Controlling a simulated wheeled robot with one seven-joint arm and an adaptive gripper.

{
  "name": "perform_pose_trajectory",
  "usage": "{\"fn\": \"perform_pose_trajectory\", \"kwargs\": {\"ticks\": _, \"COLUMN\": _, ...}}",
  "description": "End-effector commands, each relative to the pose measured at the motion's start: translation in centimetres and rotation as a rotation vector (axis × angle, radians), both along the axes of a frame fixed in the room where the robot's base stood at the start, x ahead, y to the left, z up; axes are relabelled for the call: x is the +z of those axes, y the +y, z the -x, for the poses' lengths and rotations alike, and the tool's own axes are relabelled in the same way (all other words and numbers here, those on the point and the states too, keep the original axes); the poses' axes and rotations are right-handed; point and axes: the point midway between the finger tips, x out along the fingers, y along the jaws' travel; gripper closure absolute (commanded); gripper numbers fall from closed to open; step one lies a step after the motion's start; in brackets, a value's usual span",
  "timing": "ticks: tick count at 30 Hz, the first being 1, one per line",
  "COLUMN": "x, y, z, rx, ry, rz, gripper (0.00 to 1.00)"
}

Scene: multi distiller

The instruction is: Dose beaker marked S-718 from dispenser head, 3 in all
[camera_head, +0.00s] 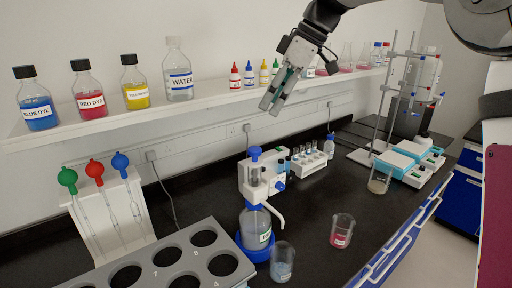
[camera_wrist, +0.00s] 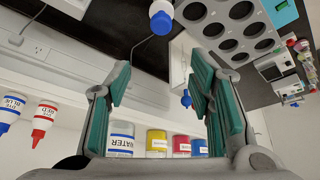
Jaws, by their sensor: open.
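The dispenser (camera_head: 257,226) stands on the black bench, with a blue knob on top, a clear bottle in a blue base and a white spout. A beaker with pale blue liquid (camera_head: 283,265) stands near the spout; I cannot tell if it is directly under it. A beaker with red liquid (camera_head: 342,234) stands to its right. Another beaker (camera_head: 379,184) stands farther back by the retort stand. The beaker labels are too small to read, so I cannot tell which is S-718. My gripper (camera_head: 272,104) is open and empty, high above the dispenser; its spread fingers show in the wrist view (camera_wrist: 160,88).
A shelf (camera_head: 213,101) at the back holds dye bottles, a water bottle (camera_head: 178,72) and small dropper bottles. A grey rack with holes (camera_head: 215,229) is at front left. A pipette stand (camera_head: 145,205) is behind it. Bench around the red beaker is clear.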

Motion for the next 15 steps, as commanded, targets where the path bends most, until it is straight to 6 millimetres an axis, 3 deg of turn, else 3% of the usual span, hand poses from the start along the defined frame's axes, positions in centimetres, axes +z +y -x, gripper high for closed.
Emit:
{"fn": "perform_pose_trajectory", "kwargs": {"ticks": 9, "x": 0.0, "y": -1.0, "z": -0.4, "rx": 0.097, "ry": 0.041, "rz": 0.069, "gripper": 0.52}}
{"fn": "perform_pose_trajectory", "kwargs": {"ticks": 15, "x": -2.0, "y": -0.1, "z": -0.4, "rx": 0.098, "ry": 0.044, "rz": 0.070, "gripper": 0.52}}
